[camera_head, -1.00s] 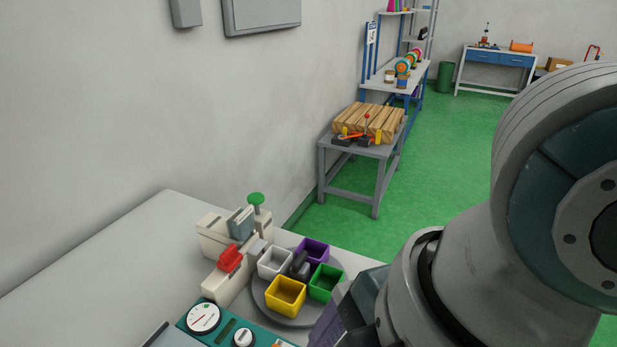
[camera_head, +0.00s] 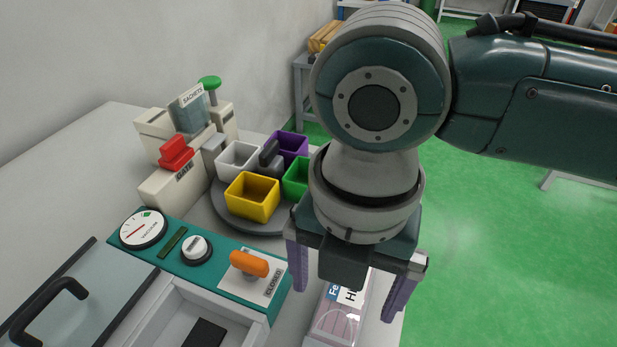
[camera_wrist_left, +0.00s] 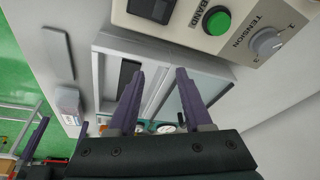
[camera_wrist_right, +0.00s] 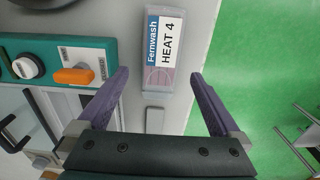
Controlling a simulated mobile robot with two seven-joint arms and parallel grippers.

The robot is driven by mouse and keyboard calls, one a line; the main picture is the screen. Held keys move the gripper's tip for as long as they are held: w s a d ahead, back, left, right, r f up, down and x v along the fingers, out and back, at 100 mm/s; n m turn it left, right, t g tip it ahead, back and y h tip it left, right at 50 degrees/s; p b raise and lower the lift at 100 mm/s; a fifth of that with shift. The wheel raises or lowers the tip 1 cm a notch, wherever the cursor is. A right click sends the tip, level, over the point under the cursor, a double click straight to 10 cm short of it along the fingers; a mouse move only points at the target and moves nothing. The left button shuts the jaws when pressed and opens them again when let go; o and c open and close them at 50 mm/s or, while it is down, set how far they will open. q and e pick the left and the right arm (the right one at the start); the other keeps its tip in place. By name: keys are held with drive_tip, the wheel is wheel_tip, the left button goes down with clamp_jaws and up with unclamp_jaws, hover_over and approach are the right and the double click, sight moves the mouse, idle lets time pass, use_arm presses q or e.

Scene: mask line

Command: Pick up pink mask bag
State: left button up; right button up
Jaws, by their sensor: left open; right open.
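The pink mask bag (camera_head: 343,318) is a clear pack with pinkish contents and a white and blue label. It sits on the grey bench top near the right edge in the head view. In the right wrist view the bag (camera_wrist_right: 162,80) reads "Fernwash HEAT 4". My right gripper (camera_head: 345,296) is open above the bag, with a purple finger to either side. In the right wrist view its fingers (camera_wrist_right: 160,77) show empty, apart from the bag. My left gripper (camera_wrist_left: 160,72) is open and empty over the sealer's tray, seen only in the left wrist view.
A teal panel (camera_head: 175,247) with an orange switch (camera_head: 249,263) lies left of the bag. Behind are coloured bins on a round grey turntable (camera_head: 225,213) and a sachet dispenser (camera_head: 189,115). A tension control box (camera_wrist_left: 215,22) borders my left gripper. Green floor (camera_head: 500,250) lies right.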

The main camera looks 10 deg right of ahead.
sight(341, 308)
wheel_tip(341, 308, down, 4)
drive_tip(key=shift+d+f+b, duration=0.1)
drive_tip(key=shift+b, duration=0.2)
drive_tip(key=shift+w, duration=0.1)
drive_tip(key=c, duration=1.3)
